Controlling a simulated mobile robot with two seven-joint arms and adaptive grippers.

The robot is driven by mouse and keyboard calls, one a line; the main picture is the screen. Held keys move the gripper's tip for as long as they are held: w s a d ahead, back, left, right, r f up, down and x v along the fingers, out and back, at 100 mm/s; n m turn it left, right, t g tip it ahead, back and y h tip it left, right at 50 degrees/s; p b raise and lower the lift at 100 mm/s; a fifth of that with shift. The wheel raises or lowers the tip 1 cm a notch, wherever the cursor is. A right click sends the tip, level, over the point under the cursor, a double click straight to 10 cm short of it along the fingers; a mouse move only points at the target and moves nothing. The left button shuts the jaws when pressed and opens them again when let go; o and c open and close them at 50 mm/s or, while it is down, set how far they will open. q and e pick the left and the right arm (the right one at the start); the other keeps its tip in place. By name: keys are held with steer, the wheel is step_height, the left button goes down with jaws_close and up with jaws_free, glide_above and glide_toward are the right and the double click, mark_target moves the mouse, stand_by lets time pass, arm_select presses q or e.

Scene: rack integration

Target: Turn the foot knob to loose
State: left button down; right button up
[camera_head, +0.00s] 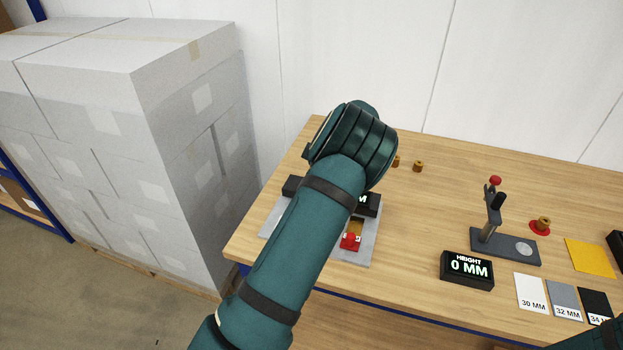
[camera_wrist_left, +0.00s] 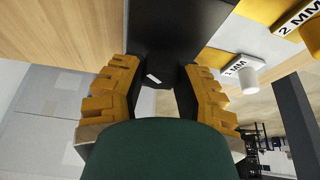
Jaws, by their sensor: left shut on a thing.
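In the left wrist view, the two orange finger pads of my left gripper (camera_wrist_left: 157,92) stand on either side of a dark piece with a short white mark (camera_wrist_left: 153,78). The gripper is shut on this piece, which looks like the foot knob, though its lettering and setting cannot be read. In the head view my left arm covers the gripper and the knob. Part of a grey plate (camera_head: 362,259) with a red part (camera_head: 350,241) shows beside that arm, with a dark display partly hidden behind it. My right gripper is out of view.
A height stand (camera_head: 493,225) and a display reading 0 MM (camera_head: 467,269) stand on the wooden table (camera_head: 410,225). Height cards (camera_head: 531,293) lie at the front right. Stacked white boxes (camera_head: 190,130) rise left of the table. The wrist view shows a 1 MM label (camera_wrist_left: 241,66).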

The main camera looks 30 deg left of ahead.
arm_select(q)
steer(key=c, duration=0.6)
jaws_free()
steer(key=shift+f, duration=0.15)
steer(key=v, duration=1.2)
